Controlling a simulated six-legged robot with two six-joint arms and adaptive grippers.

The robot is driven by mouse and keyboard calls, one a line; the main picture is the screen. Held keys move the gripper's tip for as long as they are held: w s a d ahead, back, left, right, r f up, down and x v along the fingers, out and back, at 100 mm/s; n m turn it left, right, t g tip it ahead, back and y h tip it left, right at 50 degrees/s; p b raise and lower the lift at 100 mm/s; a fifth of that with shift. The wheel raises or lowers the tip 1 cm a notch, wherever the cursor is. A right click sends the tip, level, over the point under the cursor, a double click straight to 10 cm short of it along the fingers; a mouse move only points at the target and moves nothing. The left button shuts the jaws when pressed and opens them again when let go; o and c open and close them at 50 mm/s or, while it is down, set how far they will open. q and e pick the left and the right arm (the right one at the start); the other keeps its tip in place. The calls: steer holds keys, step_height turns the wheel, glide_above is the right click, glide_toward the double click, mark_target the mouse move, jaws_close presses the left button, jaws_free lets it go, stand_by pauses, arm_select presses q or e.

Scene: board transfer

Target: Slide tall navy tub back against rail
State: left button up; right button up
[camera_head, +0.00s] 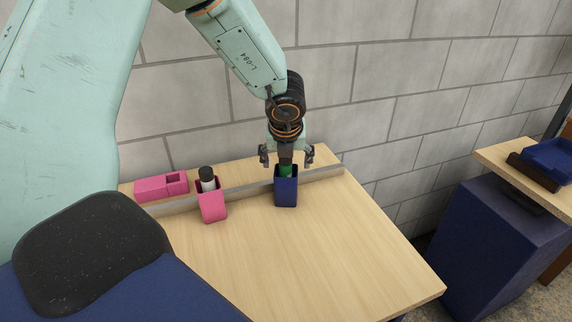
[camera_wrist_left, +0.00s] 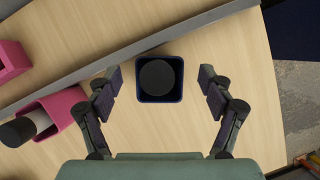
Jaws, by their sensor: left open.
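The tall navy tub (camera_head: 286,193) stands upright on the wooden table, in front of the grey rail (camera_head: 237,189). It holds a green item (camera_head: 286,170) with a dark round top. In the left wrist view the tub's square rim (camera_wrist_left: 160,101) lies just on the near side of the rail (camera_wrist_left: 90,77); I cannot tell whether they touch. My left gripper (camera_head: 286,155) is above the tub, pointing down, with its fingers spread wide. In the left wrist view the fingers stand to either side of the tub, with gaps on both sides. My right gripper is not in view.
A pink tub (camera_head: 212,207) holding a white bottle with a black cap stands left of the navy tub. A pink open box (camera_head: 160,187) lies behind the rail. The table front (camera_head: 330,260) is clear. Another table with a blue tray (camera_head: 550,158) is at right.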

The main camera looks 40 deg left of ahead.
arm_select(q)
steer(key=v, duration=0.6)
steer(key=shift+s+d+r, duration=0.2)
steer(key=shift+s+d, duration=0.1)
steer(key=shift+s, duration=0.2)
steer(key=shift+f, duration=0.1)
steer(key=x, duration=0.6)
steer(key=w+x, duration=0.1)
steer(key=x, duration=0.3)
steer(key=shift+a+r, duration=0.25)
steer(key=shift+r, duration=0.1)
